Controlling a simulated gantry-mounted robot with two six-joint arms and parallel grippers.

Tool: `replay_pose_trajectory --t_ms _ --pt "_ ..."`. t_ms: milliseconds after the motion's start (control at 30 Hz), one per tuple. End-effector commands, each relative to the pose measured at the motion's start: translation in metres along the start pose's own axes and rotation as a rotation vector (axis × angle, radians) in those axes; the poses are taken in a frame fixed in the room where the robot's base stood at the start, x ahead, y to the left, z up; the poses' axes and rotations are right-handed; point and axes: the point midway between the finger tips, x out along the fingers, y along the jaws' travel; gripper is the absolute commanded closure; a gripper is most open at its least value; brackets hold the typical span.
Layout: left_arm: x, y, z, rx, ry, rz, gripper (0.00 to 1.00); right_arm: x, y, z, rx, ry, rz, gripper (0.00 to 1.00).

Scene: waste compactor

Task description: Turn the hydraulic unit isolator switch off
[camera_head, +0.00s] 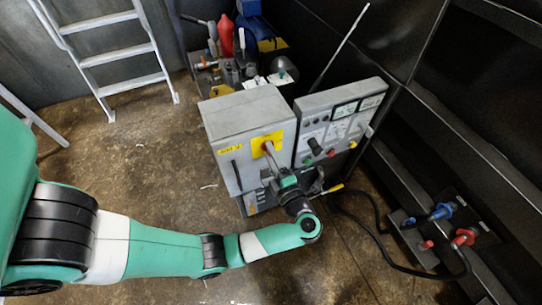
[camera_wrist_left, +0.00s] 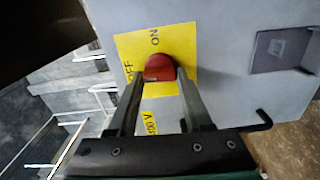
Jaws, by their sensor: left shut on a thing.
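The isolator switch is a red rotary handle (camera_wrist_left: 160,66) on a yellow plate (camera_wrist_left: 130,45) marked ON and OFF. In the wrist view ON is above the handle and OFF is at its left. In the head view the yellow plate (camera_head: 259,141) is on the front of a grey cabinet (camera_head: 238,113). My left gripper (camera_head: 269,151) reaches the plate from the front. In the wrist view its two fingers (camera_wrist_left: 159,82) are shut on the red handle, one on each side. The fingers partly hide the handle, and I cannot tell which mark it points to. My right gripper is not in view.
A grey control panel (camera_head: 343,118) with buttons stands right of the cabinet. A black hose (camera_head: 376,222) runs to blue and red couplings (camera_head: 440,212) at the right. A cluttered bench stands behind and a ladder (camera_head: 110,53) at back left. The floor left of the cabinet is clear.

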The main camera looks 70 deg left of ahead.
Motion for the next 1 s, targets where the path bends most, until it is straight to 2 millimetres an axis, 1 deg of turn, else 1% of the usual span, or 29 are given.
replay_pose_trajectory --t_ms 267,700,733,867,1000 --pt "0.0 -0.0009 0.0 -0.072 0.0 0.0 1.0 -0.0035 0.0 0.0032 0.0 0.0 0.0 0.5" --pt "0.0 -0.0004 0.0001 -0.081 0.0 0.0 1.0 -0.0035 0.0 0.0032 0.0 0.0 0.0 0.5" --pt "0.0 -0.0004 0.0001 -0.08 0.0 0.0 0.45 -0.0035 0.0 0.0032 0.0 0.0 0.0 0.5" --pt "0.0 -0.0004 0.0001 -0.08 0.0 0.0 0.21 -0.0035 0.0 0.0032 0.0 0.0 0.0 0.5" --pt "0.0 -0.0004 0.0 -0.079 0.0 0.0 0.2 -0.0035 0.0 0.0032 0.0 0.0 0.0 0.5"
